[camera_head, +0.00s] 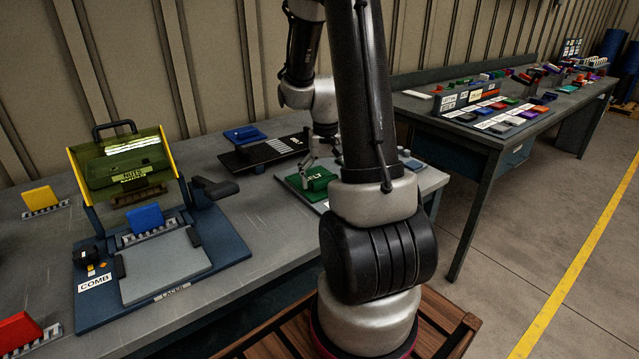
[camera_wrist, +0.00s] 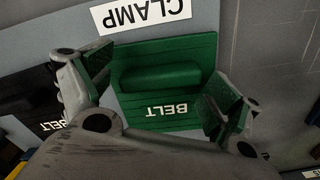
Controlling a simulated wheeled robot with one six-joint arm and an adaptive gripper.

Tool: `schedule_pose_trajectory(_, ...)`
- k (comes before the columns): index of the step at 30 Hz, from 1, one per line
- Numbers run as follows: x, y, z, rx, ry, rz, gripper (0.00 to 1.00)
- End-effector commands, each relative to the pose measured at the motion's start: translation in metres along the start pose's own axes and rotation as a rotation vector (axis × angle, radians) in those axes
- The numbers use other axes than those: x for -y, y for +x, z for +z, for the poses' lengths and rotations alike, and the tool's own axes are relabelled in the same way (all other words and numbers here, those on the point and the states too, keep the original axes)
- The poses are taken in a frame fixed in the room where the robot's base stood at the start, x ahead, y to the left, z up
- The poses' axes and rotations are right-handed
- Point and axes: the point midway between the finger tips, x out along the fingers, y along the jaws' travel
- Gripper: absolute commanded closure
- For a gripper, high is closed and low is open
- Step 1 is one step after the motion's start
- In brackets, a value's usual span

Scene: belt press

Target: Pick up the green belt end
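The green belt end (camera_head: 305,178) lies flat near the front right of the workbench. In the wrist view the green belt end (camera_wrist: 165,45) is a plate marked BELT with a raised rounded bar across it. My gripper (camera_head: 314,165) is low over it in the head view. In the wrist view the two fingers of my gripper (camera_wrist: 160,88) are spread wide, one towards each end of the bar. They do not appear to be closed on it. Contact between the fingers and the belt end cannot be told.
A CLAMP label (camera_wrist: 143,12) lies beside the belt end. A black belt piece (camera_head: 270,150) lies behind it. The blue-based press (camera_head: 225,255), with its raised green lid (camera_head: 120,165), stands to the left. A second bench (camera_head: 480,150) stands at the right.

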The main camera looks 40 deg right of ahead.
Motion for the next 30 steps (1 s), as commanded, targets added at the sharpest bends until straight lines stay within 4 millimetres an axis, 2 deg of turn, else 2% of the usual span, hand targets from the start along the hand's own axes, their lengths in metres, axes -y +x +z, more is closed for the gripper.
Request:
schedule_pose_trajectory(1, 0.0, 0.0, 0.0, 0.0, 0.0, 0.0, 0.27)
schedule_pose_trajectory(6, 0.0, 0.0, 0.0, 0.0, 0.0, 0.0, 0.58)
schedule_pose_trajectory(7, 0.0, 0.0, 0.0, -0.001, 0.0, 0.0, 0.61)
schedule_pose_trajectory(11, 0.0, -0.003, -0.001, -0.002, 0.0, 0.0, 0.61)
schedule_pose_trajectory(30, 0.0, -0.04, -0.001, -0.002, 0.0, 0.0, 0.61)
